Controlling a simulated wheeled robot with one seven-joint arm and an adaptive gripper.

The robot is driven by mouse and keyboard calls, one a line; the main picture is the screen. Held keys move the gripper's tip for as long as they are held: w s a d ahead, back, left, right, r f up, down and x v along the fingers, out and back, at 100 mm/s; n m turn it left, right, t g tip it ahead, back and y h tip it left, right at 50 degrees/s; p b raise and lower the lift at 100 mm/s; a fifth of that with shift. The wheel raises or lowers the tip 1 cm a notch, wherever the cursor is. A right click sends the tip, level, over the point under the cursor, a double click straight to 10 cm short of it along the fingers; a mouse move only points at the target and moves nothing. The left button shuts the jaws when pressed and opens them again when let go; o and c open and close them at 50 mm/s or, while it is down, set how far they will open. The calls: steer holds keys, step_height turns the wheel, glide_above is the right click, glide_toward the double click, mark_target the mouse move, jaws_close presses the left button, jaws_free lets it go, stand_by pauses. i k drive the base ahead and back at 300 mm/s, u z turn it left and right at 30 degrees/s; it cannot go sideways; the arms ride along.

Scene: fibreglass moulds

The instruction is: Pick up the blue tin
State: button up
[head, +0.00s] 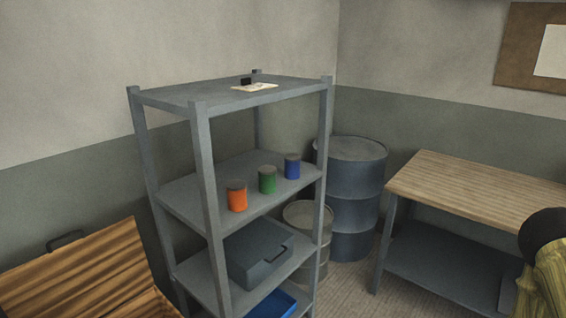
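The blue tin (292,167) stands upright on the second shelf from the top of a grey metal shelf unit (205,215). It is the rightmost of three tins in a row, near the right post. A green tin (267,180) stands to its left, and an orange tin (237,197) is further left and nearer. All three have grey lids. My gripper is not in view.
The shelf above holds a paper and a small black item (246,82). A grey toolbox (258,252) and a blue tray (273,304) sit on lower shelves. Drums (355,200) stand behind right. A wooden-topped workbench (480,185) is right; an open wooden chest (80,275) is left.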

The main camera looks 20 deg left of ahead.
mark_target(292, 161)
steer(key=u, duration=0.55)
steer(key=i, duration=0.7)
steer(key=u, duration=0.65)
